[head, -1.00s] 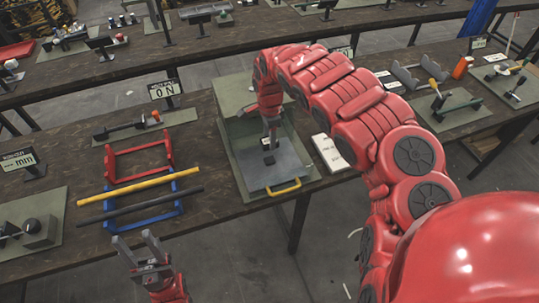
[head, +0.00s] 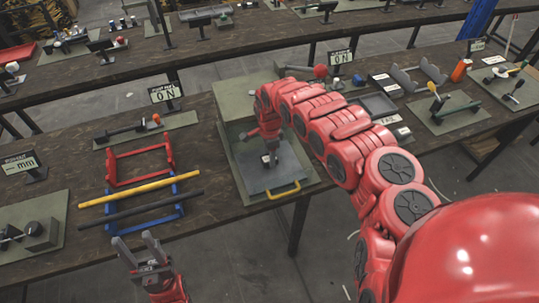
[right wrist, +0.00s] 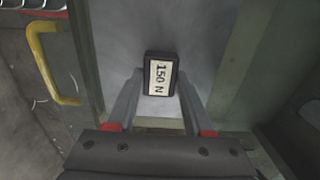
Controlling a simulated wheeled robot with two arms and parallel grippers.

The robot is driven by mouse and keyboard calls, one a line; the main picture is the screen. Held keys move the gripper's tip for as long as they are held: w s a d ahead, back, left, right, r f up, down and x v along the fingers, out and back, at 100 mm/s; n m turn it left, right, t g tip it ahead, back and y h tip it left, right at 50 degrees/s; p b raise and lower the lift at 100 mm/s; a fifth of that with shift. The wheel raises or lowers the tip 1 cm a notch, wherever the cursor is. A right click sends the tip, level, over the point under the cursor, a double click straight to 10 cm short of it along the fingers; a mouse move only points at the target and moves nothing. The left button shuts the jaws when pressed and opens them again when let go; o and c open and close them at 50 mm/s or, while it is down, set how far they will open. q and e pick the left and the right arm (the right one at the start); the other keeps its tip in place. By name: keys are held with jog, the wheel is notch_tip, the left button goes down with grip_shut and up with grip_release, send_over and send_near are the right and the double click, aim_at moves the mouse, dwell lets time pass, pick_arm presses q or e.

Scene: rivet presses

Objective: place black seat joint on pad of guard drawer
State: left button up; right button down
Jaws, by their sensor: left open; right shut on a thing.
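The guard drawer (head: 255,182) is a grey tray with a yellow handle (head: 283,190), pulled out from a greenish housing (head: 232,98) on the near bench. My right gripper (head: 269,157) points down over the middle of the drawer. It is shut on the small black seat joint (right wrist: 159,88), which bears a white "150 N" label in the right wrist view. The pad cannot be made out under the joint, and I cannot tell whether the joint touches it. My left gripper (head: 137,245) is open and empty, in front of the bench edge.
Left of the drawer are a red frame (head: 140,163), a blue frame (head: 178,187), and a yellow bar (head: 140,188) and black bar (head: 140,206). Right of it, a grey tray (head: 380,105) and a "FAIL" sign (head: 391,120) stand behind my right arm.

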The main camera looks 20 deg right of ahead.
jog(key=shift+c, duration=1.5)
grip_release()
jog(key=shift+f, duration=0.15)
jog(key=shift+r, duration=0.4)
notch_tip(320, 180, up, 5)
jog(key=shift+w+d+f+b, duration=0.1)
jog(key=shift+b, duration=0.5)
notch_tip(320, 180, up, 7)
jog(key=p, duration=0.1)
jog(key=shift+f, duration=0.15)
